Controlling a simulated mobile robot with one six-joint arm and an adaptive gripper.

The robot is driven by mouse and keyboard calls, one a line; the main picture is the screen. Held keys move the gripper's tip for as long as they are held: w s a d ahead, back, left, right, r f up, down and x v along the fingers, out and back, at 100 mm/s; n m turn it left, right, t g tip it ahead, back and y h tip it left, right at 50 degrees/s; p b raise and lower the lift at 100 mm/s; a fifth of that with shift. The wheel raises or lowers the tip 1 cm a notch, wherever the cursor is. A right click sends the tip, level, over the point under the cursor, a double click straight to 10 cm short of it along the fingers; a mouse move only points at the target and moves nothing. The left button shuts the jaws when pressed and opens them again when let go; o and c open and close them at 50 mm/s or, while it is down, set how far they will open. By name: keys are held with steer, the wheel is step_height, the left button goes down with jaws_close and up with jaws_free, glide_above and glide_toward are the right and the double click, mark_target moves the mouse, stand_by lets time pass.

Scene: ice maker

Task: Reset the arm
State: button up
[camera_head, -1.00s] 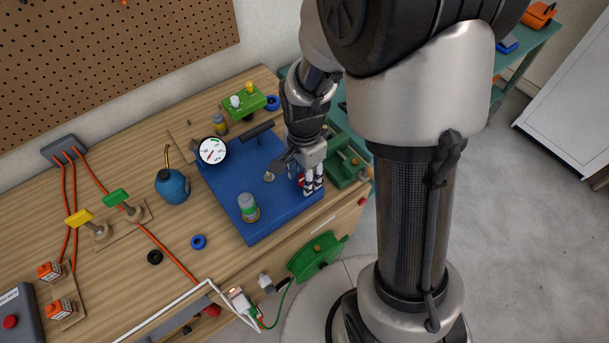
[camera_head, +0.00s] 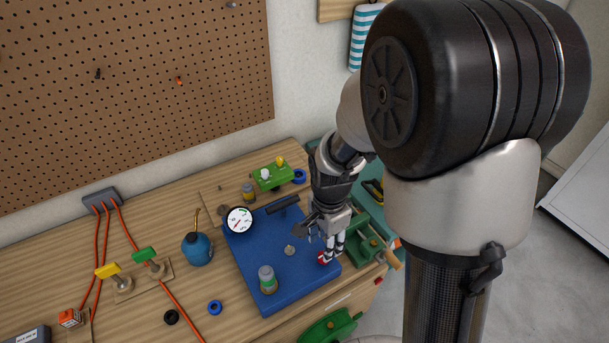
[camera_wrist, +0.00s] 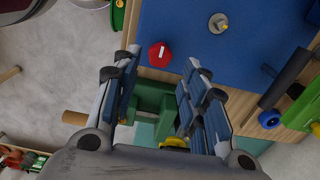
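My gripper (camera_head: 331,246) hangs from my arm over the right edge of the blue plate (camera_head: 270,240) on the workbench. In the wrist view its fingers (camera_wrist: 160,70) are spread apart, with nothing held between them. A red hexagonal knob (camera_wrist: 160,54) on the blue plate (camera_wrist: 235,15) shows just beyond the fingertips. It also shows beside the fingers in the head view (camera_head: 322,258). The height of the gripper above the plate is hard to tell.
The plate carries a gauge (camera_head: 239,219), a green-topped cylinder (camera_head: 267,279) and a black bar handle (camera_head: 283,205). A green fixture (camera_head: 365,243) stands right of it. A blue oil can (camera_head: 197,249) and lever switches (camera_head: 140,265) stand left. The pegboard wall (camera_head: 130,90) is behind.

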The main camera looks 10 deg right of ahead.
steer(key=s+r+n+t, duration=0.2)
steer(key=s+r+n, duration=0.5)
steer(key=r, duration=0.3)
steer(key=s+r+n+t, duration=0.2)
steer(key=s+r+n, duration=0.5)
steer(key=r, duration=0.3)
steer(key=shift+s+r+t, duration=0.3)
steer(key=shift+s+r, duration=0.05)
steer(key=shift+s, duration=0.2)
